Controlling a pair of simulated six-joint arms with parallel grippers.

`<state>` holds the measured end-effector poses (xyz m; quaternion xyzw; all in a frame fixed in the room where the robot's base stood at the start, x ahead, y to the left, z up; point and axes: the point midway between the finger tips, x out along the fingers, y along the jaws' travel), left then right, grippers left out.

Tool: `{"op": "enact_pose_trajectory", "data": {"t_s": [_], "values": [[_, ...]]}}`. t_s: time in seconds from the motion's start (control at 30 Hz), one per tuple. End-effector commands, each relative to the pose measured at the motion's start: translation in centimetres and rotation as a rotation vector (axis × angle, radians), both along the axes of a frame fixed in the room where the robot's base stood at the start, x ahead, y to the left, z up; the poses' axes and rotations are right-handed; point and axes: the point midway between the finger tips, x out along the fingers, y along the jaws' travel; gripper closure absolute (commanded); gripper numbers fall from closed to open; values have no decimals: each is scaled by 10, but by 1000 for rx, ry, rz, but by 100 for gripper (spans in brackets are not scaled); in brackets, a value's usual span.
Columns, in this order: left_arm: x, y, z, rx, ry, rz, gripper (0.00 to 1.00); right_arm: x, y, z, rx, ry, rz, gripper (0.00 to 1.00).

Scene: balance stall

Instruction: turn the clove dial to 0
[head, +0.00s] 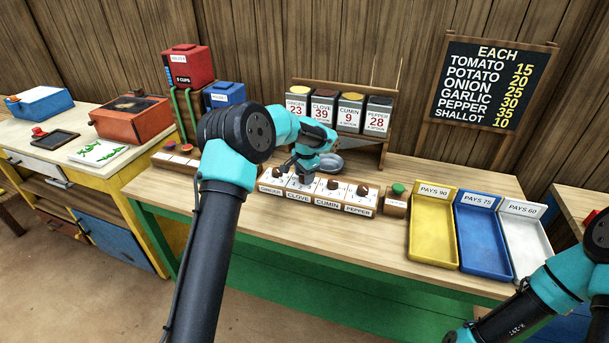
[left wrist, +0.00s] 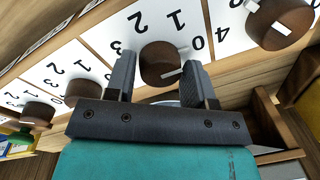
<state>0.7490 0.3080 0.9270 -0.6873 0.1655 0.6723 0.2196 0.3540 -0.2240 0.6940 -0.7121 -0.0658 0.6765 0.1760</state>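The clove dial is a white card with a brown round knob; its clove label (head: 298,197) shows on the dial row in the head view. The clove knob (left wrist: 160,62) is in the upper middle of the left wrist view, with numbers around it. A white pointer mark on the knob's face points right, roughly to the side where the 0 is; its exact reading is unclear. My left gripper (head: 303,178) reaches down over the dial and hides its knob in the head view.
The cumin knob (head: 333,184) and pepper knob (head: 362,190) stand to the right; the ginger knob (head: 277,173) is to the left. A green button (head: 398,189) is past the row. Spice boxes (head: 322,108) stand behind. Yellow (head: 422,250), blue and white trays lie at right.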

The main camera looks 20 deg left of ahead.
Motion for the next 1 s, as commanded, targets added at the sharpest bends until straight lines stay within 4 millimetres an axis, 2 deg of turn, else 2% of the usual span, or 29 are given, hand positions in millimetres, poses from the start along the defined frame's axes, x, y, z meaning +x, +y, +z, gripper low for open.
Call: {"op": "enact_pose_trajectory", "data": {"t_s": [0.03,0.2,0.57,0.77,1.0], "values": [[0,0,0,0,0,0,46,0,0,0,0,0,0,57],[0,0,0,0,0,1,32,0,0,0,0,0,0,57],[0,0,7,0,-2,2,32,0,0,0,0,0,0,57],[-1,-3,32,0,-4,1,32,0,0,0,0,0,0,57],[-3,-5,77,-1,-3,2,32,0,0,0,0,0,0,57]]}}
